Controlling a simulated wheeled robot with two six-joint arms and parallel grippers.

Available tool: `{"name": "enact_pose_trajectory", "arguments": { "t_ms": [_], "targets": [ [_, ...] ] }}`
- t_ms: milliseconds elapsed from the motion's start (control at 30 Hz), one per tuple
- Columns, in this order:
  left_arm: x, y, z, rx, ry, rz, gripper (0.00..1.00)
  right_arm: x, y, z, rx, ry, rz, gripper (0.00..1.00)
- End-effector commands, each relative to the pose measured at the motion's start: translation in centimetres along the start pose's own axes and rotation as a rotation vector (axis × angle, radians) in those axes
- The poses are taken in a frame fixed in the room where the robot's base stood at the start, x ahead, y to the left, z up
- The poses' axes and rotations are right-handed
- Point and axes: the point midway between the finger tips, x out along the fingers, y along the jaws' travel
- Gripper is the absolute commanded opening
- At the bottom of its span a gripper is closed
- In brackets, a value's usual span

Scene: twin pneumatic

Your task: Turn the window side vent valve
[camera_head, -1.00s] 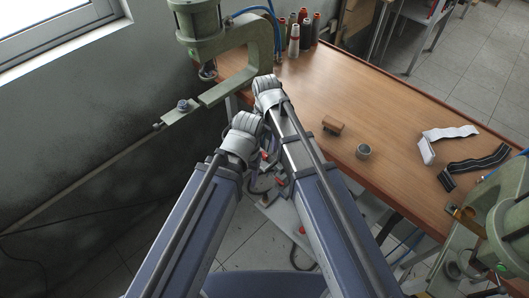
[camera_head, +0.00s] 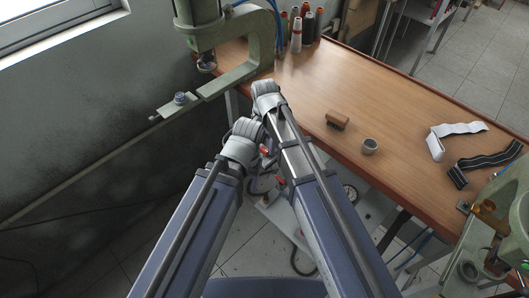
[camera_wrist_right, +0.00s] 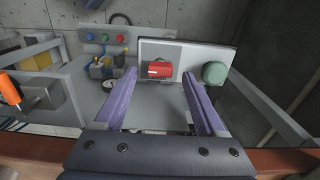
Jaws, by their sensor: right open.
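In the right wrist view a red cylindrical knob (camera_wrist_right: 159,70) sits on a pale plate (camera_wrist_right: 195,52), with a round green part (camera_wrist_right: 213,72) to its right. I cannot tell for sure that the red knob is the vent valve. My right gripper (camera_wrist_right: 160,77) is open, its two purple fingers on either side of the knob in the picture; contact is not visible. In the head view a small red part (camera_head: 264,150) shows below the table edge, between my wrists. The left wrist is in the head view, but its fingers are hidden.
The window-side green press (camera_head: 247,70) stands at the table's left end; another press (camera_head: 510,215) is at right. The wooden table (camera_head: 400,95) holds thread spools (camera_head: 296,35), a wooden block (camera_head: 338,120), a grey cup (camera_head: 370,146) and straps (camera_head: 485,160). Colored buttons (camera_wrist_right: 104,38) are left of the knob.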

Motion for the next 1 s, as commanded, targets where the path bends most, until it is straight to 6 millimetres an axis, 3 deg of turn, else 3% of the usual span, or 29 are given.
{"name": "enact_pose_trajectory", "arguments": {
  "t_ms": [33,133,467,1000],
  "targets": [
    [1.21,0.11,-0.07,0.0,0.0,0.0,0.64,1.22,0.0,0.0,0.0,0.0,0.0,0.72],
    [1.86,0.18,-0.11,0.0,0.0,0.0,0.64,1.87,0.01,0.0,0.0,0.0,0.0,0.72],
    [1.93,0.19,-0.11,0.0,0.0,0.0,0.64,1.95,0.0,0.0,0.0,0.0,0.0,0.72],
    [1.94,0.18,-0.11,0.0,0.0,0.0,0.64,1.95,0.0,0.0,0.0,0.0,0.0,0.14]
  ]
}}
